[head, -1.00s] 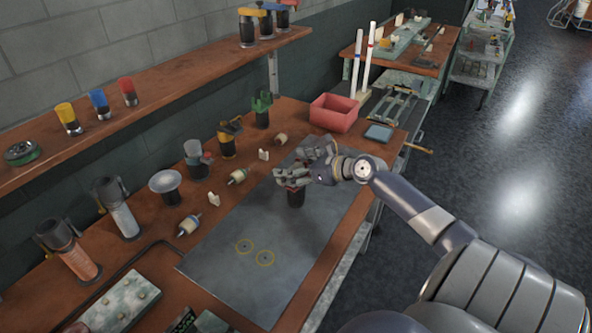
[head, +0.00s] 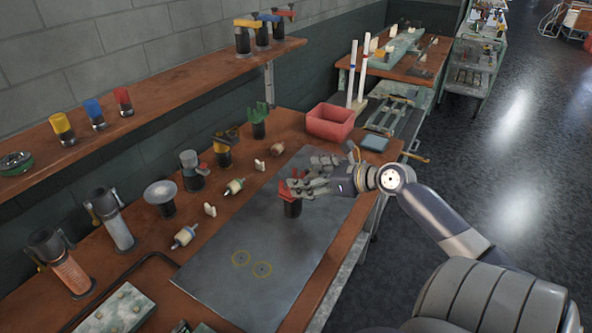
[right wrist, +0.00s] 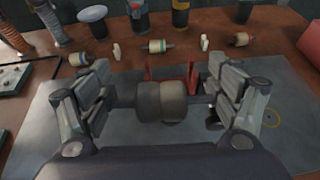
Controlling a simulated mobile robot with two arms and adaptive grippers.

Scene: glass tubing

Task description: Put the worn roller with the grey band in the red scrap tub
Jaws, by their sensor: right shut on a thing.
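My right gripper (head: 306,186) is shut on a roller, beside a black stand with a red forked top (head: 291,203) on the grey mat. In the right wrist view the held roller (right wrist: 161,102), dull grey-brown, lies crosswise between the fingers (right wrist: 162,101), with the red fork (right wrist: 172,82) just behind it. I cannot tell whether it touches the fork. In the head view the fingers hide this roller. The red tub (head: 330,122) stands at the far end of the bench, beyond the gripper. My left gripper is out of view.
Three other rollers lie left of the mat: a near one (head: 185,236), a middle one (head: 234,187) and a far one (head: 277,148). A green-topped stand (head: 258,122) and a blue-grey pad (head: 374,143) flank the tub. The near part of the mat (head: 225,285) is clear.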

